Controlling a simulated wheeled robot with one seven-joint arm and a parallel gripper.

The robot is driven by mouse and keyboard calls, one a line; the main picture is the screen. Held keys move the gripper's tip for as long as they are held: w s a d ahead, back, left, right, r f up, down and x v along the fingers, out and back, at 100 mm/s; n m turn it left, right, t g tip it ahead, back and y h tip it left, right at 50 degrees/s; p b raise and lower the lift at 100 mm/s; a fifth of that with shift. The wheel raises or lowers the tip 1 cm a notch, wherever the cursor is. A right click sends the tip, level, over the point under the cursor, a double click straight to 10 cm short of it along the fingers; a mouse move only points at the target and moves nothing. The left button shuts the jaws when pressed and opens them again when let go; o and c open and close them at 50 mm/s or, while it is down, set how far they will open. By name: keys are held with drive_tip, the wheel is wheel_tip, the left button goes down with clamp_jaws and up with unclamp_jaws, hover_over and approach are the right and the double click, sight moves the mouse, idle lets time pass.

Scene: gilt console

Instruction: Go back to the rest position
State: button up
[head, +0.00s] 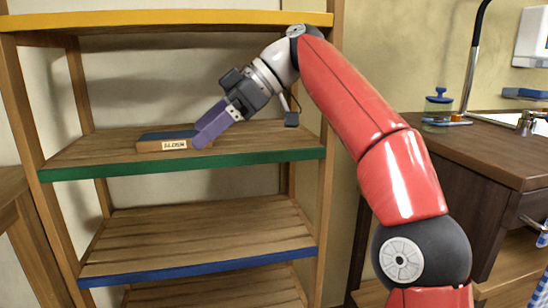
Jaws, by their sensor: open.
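My gripper (212,124) is at the end of my red arm, reaching to the left over the green-edged shelf. Its purple fingers point down and left. A small wooden box (164,146) with a dark blue top and a white label lies on that shelf. The fingers are at the box's right end and cover part of it. I cannot tell whether they touch it.
The wooden rack has a yellow-edged top shelf (160,21), a green-edged shelf (255,158) and a blue-edged shelf (200,268). The blue-edged shelf is empty.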

drive_tip(key=s+d+f+m+t+h, duration=0.2)
drive_tip(key=s+f+m+t+h, duration=0.25)
drive_tip(key=f+m, duration=0.5)
drive_tip(key=s+d+f+m+t+h, duration=0.1)
drive_tip(key=s+d+f+m, duration=0.4)
drive_tip(key=d+f, duration=0.5)
drive_tip(key=s+d+f+m+t+h, duration=0.2)
drive_tip(key=s+d+f+m+h, duration=0.2)
drive_tip(key=s+d+f, duration=0.6)
drive_tip(key=d+f+m, duration=0.1)
drive_tip(key=d+m, duration=0.1)
drive_tip(key=d, duration=0.2)
drive_tip(key=shift+f+h, duration=0.25)
drive_tip(key=shift+h, duration=0.1)
drive_tip(key=shift+d+t, duration=0.1)
drive_tip(key=shift+t, duration=0.15)
